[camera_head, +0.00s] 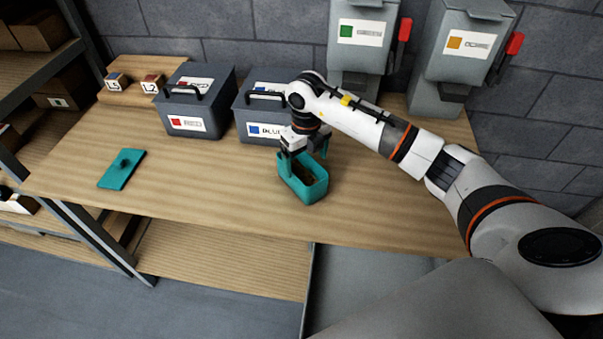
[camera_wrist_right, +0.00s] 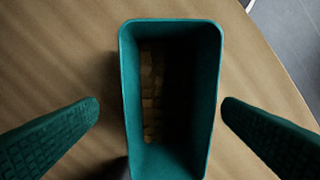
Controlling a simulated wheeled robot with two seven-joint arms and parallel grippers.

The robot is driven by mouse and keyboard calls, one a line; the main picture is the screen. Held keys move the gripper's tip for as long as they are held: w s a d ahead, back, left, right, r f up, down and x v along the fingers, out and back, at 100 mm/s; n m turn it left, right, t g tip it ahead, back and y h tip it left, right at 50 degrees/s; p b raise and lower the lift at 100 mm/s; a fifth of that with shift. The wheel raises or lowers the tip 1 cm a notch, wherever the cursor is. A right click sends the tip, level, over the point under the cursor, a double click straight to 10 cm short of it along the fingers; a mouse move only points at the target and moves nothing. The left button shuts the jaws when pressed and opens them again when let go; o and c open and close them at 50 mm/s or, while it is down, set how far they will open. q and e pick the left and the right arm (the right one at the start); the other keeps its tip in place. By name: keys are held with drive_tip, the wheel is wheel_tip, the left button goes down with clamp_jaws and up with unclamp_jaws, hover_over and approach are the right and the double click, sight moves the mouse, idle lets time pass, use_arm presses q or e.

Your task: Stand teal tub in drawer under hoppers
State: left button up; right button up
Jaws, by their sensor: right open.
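The teal tub (camera_head: 314,192) stands upright and open-topped on the wooden table, near its front edge. It also shows in the right wrist view (camera_wrist_right: 212,90), with small tan pieces (camera_wrist_right: 152,90) on its floor. My right gripper (camera_head: 305,160) is open over the tub. Its fingers (camera_wrist_right: 160,103) are on either side of the tub, apart from its walls in the wrist view. The two grey hoppers (camera_head: 360,48) (camera_head: 462,50) stand at the back wall. A grey surface (camera_head: 345,275) lies below the table's front edge; I cannot tell if it is the drawer. My left gripper is out of view.
A red-labelled bin (camera_head: 200,125) and a blue-labelled bin (camera_head: 243,122) with black handles stand behind the tub. A teal lid (camera_head: 115,181) lies at the left. Two small blocks (camera_head: 117,81) (camera_head: 152,83) sit at the back left.

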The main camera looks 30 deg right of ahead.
sight(302, 170)
drive_tip(key=f, duration=0.1)
drive_tip(key=f+p, duration=0.1)
drive_tip(key=f, duration=0.1)
drive_tip(key=a+f+p, duration=0.1)
drive_tip(key=shift+w+f, duration=0.2)
drive_tip(key=shift+w, duration=0.1)
drive_tip(key=shift+d+f, duration=0.1)
drive_tip(key=shift+f, duration=0.3)
drive_tip(key=shift+c, duration=0.3)
drive_tip(key=c, duration=1.2)
drive_tip(key=shift+r, duration=0.2)
drive_tip(key=shift+c, duration=0.6)
